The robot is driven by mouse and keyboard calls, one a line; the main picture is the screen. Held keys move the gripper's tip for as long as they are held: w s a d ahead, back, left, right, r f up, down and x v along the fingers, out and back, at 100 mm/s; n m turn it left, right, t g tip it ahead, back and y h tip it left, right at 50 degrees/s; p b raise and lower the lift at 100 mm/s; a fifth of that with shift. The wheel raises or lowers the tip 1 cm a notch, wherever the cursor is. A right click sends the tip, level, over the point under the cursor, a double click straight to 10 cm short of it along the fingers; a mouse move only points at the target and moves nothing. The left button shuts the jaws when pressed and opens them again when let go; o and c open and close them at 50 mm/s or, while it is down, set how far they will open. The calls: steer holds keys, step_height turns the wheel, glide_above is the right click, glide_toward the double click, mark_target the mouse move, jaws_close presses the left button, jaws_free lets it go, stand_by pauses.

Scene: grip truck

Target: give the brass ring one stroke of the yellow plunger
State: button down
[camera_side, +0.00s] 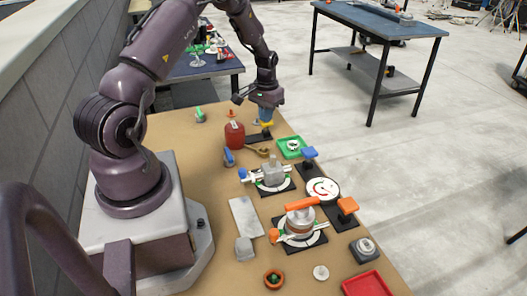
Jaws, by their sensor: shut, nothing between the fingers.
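My gripper (267,108) is at the far end of the brown table and points down. Its fingers are small in this view, and they look shut and empty. A small yellow part (267,123), which looks like the yellow plunger, is directly below the gripper, above a dark base plate (259,138). I cannot tell whether the fingers touch it. A brownish, brass-coloured piece (262,153) lies just in front of that plate. It may belong to the brass ring, but its shape is too small to be sure.
A red canister (235,134) stands left of the plunger, and a green tray (291,147) sits to the right. Two fixtures with blue (309,153) and orange (301,204) parts, a dial (323,190) and a red tray (367,284) stand nearer.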

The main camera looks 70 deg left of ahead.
steer(key=shift+f, duration=1.1)
steer(key=shift+r, duration=2.4)
steer(key=shift+r, duration=2.45)
